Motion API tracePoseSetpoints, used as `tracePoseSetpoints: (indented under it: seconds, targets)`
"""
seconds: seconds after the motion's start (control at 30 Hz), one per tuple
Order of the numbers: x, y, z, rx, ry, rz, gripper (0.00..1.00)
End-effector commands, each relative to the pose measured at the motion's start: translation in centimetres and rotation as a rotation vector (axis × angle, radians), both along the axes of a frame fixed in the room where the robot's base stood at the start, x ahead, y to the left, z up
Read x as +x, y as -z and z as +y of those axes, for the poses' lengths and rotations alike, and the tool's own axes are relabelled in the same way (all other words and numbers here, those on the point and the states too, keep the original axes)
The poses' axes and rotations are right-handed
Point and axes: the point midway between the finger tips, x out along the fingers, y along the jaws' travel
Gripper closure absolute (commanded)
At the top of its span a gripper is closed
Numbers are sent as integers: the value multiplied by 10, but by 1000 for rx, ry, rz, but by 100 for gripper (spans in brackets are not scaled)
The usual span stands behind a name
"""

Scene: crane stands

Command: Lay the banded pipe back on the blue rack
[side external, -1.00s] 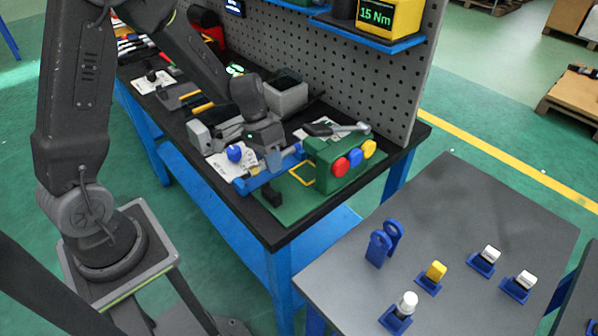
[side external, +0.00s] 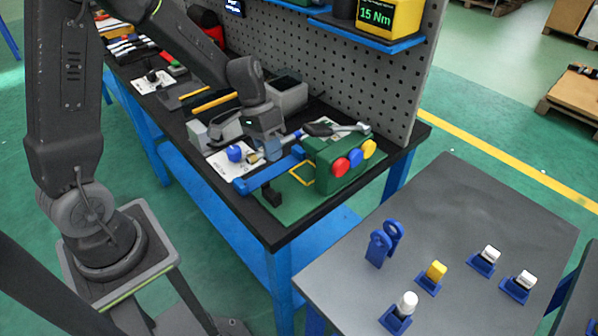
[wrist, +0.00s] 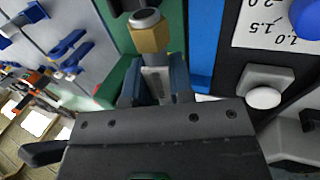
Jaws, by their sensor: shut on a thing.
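My gripper (side external: 272,152) is over the bench beside the green box. In the wrist view its blue-grey fingers (wrist: 155,84) are shut on a grey pipe (wrist: 156,80) with a brass hex collar (wrist: 148,34) and an open grey end. Bands on it cannot be made out, and the gripper hides most of it in the side view. A long blue bar (side external: 255,180) lies on the bench just below the gripper; it also shows in the wrist view (wrist: 201,45). A blue stand with two rounded uprights (side external: 378,248) is on the grey table. I cannot tell which is the rack.
A small black block (side external: 271,194) is on the green mat. Small blue holders (side external: 430,280) stand on the grey table (side external: 440,210). A pegboard (side external: 350,65) rises behind.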

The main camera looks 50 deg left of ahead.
Motion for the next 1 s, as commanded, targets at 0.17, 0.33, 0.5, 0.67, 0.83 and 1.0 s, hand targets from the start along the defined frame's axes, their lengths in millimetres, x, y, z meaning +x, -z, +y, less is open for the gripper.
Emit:
tracePoseSetpoints:
  seconds: [0.17,0.33,0.5,0.67,0.83,1.0]
  targets:
    - [1,-9,0,0,-1,-3,100]
    - [1,-18,0,0,-1,-3,100]
    - [0,-23,0,1,-1,-2,100]
    - [0,-24,0,0,0,-1,100]
    - [0,-23,0,2,0,-1,100]
    - [-12,-17,10,88,-3,-1,100]
